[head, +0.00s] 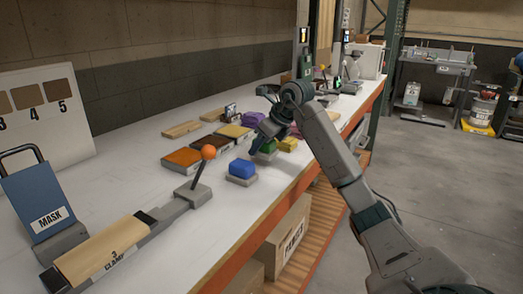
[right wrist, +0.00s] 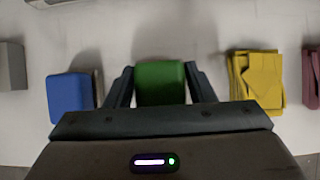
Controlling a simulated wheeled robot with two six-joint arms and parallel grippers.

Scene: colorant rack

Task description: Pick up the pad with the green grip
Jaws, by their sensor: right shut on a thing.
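The pad with the green grip (head: 266,148) stands on the white bench among other pads; its green block (right wrist: 160,82) shows between the fingers in the right wrist view. My right gripper (head: 262,140) reaches down over it, and its two fingers (right wrist: 160,88) are shut on the green grip from both sides. The base of the pad is mostly hidden by the gripper. I cannot tell whether it touches the bench. My left gripper is in neither view.
A blue-grip pad (head: 242,170) stands on one side of the green one and a yellow pad (head: 287,144) on the other. Orange and brown blocks (head: 182,159) lie behind. An orange-knobbed lever (head: 208,153) stands nearer, beside the clamp (head: 105,250).

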